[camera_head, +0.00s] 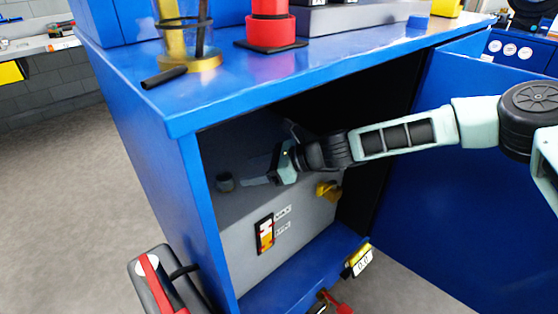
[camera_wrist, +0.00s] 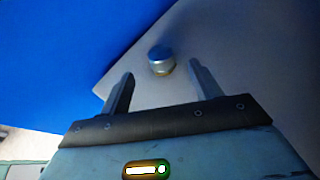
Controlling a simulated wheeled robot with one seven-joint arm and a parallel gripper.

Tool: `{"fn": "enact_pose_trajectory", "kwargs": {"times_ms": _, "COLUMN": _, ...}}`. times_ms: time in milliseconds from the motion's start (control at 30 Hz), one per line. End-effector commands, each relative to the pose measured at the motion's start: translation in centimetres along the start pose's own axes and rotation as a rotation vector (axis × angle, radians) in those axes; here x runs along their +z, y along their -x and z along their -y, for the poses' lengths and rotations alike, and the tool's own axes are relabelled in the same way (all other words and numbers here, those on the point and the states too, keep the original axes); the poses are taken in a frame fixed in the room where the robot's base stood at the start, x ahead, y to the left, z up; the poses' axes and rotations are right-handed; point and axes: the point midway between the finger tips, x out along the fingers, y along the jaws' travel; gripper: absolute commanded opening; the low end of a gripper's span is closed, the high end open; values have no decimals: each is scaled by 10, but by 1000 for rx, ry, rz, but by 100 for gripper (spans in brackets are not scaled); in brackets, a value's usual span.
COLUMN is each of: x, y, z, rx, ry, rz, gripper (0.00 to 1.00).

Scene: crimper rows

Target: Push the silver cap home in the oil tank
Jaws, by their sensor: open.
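The grey oil tank (camera_head: 292,220) stands inside the open blue cabinet, with a level gauge (camera_head: 265,236) on its front. The silver cap (camera_head: 225,182) sits upright on the tank's top near the left cabinet wall, and a yellowish band shows under it in the wrist view (camera_wrist: 161,60). I cannot tell how deep it sits. My gripper (camera_head: 246,181) is inside the cabinet, right of the cap, its fingers towards it. In the wrist view the open fingers (camera_wrist: 160,85) are empty, and the cap shows beyond and between their tips, apart from them.
The blue cabinet top (camera_head: 220,100) overhangs my arm, and its left side panel (camera_head: 150,150) stands close beside the cap. The open blue door (camera_head: 470,190) is on the right. A yellow fitting (camera_head: 328,190) sticks out from the tank below my wrist.

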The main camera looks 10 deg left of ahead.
Motion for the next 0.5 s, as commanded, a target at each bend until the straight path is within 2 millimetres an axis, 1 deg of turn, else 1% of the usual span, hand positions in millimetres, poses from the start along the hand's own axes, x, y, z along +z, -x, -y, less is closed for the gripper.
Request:
{"fn": "enact_pose_trajectory", "kwargs": {"times_ms": 33, "x": 1, "y": 14, "z": 1, "rx": -2, "ry": -1, "rz": 0, "gripper": 63}}
{"fn": "enact_pose_trajectory", "kwargs": {"times_ms": 200, "x": 1, "y": 46, "z": 0, "rx": -2, "ry": 0, "rz": -1, "gripper": 63}}
{"fn": "enact_pose_trajectory", "kwargs": {"times_ms": 333, "x": 1, "y": 61, "z": 0, "rx": -1, "ry": 1, "rz": 0, "gripper": 63}}
{"fn": "enact_pose_trajectory", "kwargs": {"times_ms": 500, "x": 0, "y": 69, "z": 0, "rx": 0, "ry": -1, "rz": 0, "gripper": 63}}
